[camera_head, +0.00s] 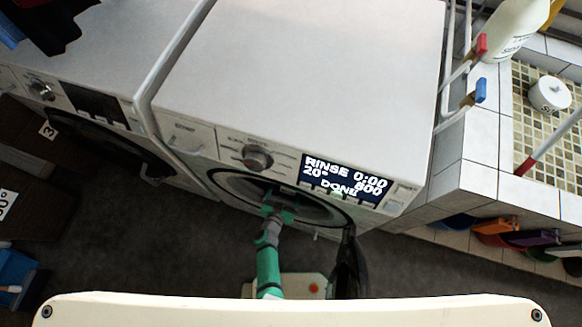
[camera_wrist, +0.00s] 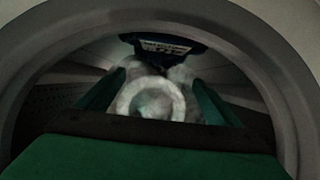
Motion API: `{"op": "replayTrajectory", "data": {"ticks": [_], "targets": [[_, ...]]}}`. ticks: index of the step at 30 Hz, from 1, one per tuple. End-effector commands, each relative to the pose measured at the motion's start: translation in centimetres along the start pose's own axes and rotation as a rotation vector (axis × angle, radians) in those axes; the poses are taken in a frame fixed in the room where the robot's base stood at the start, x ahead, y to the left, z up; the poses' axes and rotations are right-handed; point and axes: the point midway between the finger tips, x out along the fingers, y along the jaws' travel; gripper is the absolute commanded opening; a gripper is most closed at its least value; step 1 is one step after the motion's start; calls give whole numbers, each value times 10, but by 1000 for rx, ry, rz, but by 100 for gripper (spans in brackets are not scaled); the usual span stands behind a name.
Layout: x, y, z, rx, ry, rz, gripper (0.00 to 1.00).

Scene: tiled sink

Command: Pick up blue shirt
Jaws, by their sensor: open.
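My gripper (camera_head: 277,212) reaches into the round door opening of the white washing machine in the head view. In the wrist view, the two green fingers of my gripper (camera_wrist: 158,82) are spread apart inside the dark drum. A dark blue thing with pale markings (camera_wrist: 165,44), possibly the blue shirt, shows beyond the fingertips at the top of the opening, apart from the fingers. A blurred grey-white ring shape (camera_wrist: 150,100) shows between the fingers; I cannot tell what it is. The drum inside is hidden in the head view.
The washing machine (camera_head: 300,70) display reads rinse 0:00, done. Its dark door (camera_head: 348,265) stands open at the right of my arm. The opening's rim (camera_wrist: 45,60) surrounds my gripper. A second machine (camera_head: 90,60) stands left, with dark and blue cloth (camera_head: 50,25) on top. A tiled sink (camera_head: 500,150) stands right.

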Motion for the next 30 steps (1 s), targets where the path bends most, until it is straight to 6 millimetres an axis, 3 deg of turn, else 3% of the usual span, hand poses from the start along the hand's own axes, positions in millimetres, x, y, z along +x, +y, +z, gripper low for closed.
{"op": "replayTrajectory", "data": {"ticks": [8, 20, 30], "targets": [[15, 0, 0, 0, 0, -1, 86], [57, -1, -1, 0, 0, -2, 86], [63, -1, -1, 1, 0, 0, 86]]}}
